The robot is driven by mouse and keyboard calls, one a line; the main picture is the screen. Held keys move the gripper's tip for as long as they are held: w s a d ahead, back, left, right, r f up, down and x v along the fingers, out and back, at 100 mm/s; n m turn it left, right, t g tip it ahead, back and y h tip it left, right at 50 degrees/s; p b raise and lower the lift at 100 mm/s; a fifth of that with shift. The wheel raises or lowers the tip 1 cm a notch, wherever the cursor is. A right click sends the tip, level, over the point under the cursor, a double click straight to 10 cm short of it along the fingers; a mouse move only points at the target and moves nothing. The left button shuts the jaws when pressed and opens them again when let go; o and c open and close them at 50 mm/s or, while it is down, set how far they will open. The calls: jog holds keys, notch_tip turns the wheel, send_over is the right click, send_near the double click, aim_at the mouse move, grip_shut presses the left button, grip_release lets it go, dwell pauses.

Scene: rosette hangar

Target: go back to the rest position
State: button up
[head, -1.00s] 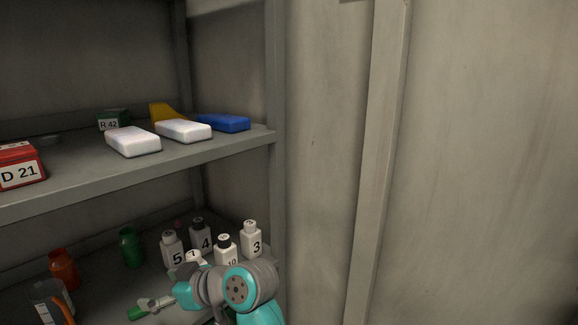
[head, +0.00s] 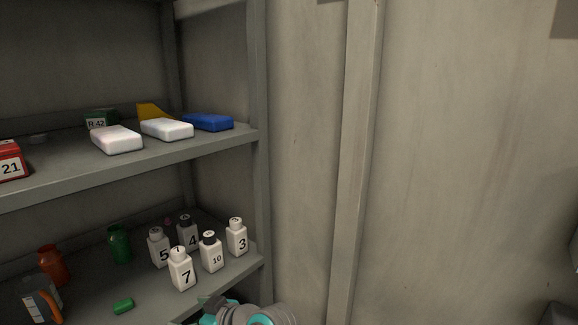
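Only the grey and teal wrist links of my arm show at the bottom edge of the head view, just in front of the lower shelf's front edge. My gripper is out of the picture below, so its fingers and anything in them are hidden. A small green piece (head: 123,306) lies on the lower shelf (head: 200,301), left of my wrist and apart from it.
White numbered bottles, among them 7 (head: 181,270) and 3 (head: 237,238), stand on the lower shelf near my wrist. The upper shelf (head: 200,154) holds white blocks (head: 167,129) and a blue block (head: 208,122).

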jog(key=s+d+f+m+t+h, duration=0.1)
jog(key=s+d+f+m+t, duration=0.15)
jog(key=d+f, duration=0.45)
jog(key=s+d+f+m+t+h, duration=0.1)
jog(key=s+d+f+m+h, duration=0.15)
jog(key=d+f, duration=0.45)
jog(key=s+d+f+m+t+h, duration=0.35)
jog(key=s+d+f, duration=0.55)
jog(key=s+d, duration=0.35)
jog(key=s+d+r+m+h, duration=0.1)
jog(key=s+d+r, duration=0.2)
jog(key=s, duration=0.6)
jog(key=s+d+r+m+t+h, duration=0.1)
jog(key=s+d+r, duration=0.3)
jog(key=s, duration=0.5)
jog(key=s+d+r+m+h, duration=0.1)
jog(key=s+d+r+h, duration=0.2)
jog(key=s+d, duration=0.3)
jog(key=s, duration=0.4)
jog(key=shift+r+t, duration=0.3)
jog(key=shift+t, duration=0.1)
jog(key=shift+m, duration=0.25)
